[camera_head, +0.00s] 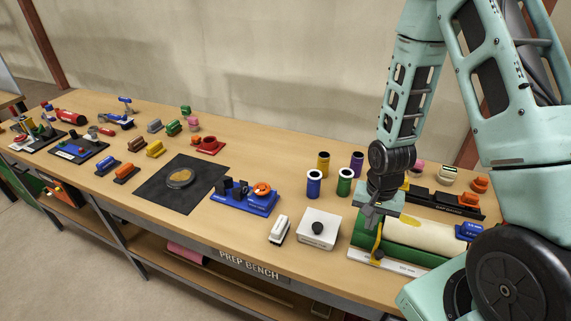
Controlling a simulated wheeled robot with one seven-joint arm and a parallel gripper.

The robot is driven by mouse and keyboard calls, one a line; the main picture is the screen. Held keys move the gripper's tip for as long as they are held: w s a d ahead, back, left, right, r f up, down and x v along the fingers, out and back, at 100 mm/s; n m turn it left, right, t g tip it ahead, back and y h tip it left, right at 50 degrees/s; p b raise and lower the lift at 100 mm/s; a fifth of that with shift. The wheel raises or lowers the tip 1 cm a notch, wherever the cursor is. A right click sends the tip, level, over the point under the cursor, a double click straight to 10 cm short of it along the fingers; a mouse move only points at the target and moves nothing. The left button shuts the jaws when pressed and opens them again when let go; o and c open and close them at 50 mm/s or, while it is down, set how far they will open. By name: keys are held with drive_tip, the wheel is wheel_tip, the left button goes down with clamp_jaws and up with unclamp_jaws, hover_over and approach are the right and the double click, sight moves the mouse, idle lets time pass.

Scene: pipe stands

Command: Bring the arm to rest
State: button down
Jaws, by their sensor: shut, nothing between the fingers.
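My arm comes in from the right side of the head view and bends down over the right end of the wooden bench (227,170). My gripper (368,222) points down, with its fingers together and nothing held. It is just above or in front of a green stand (400,252) that carries a cream-coloured pipe (425,237) with a yellow patch. Whether the fingers touch the stand or the yellow piece beside them cannot be told. My arm hides part of the stand's right end.
A white box with a black knob (318,229), a white-topped block (279,231) and several coloured cylinders stand left of my gripper. A blue stand (245,197) and black mat (181,184) lie farther left. Behind my gripper is a black rack (444,203). Bare bench shows around the mat.

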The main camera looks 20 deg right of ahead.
drive_tip(key=a+r+n+b, duration=0.2)
drive_tip(key=a+n+b, duration=0.15)
drive_tip(key=a, duration=0.35)
drive_tip(key=a+r+n+b, duration=0.3)
drive_tip(key=a+n, duration=0.1)
drive_tip(key=a, duration=0.4)
drive_tip(key=s+a+r+n+b, duration=0.2)
drive_tip(key=s+a+n+b, duration=0.1)
drive_tip(key=s, duration=0.4)
drive_tip(key=s+a+r+n+b, duration=0.2)
drive_tip(key=s+a+n+b, duration=0.1)
drive_tip(key=s+a+n, duration=0.3)
drive_tip(key=shift+s+a+r+y, duration=0.3)
drive_tip(key=shift+s+a+r, duration=0.05)
drive_tip(key=shift+a, duration=0.45)
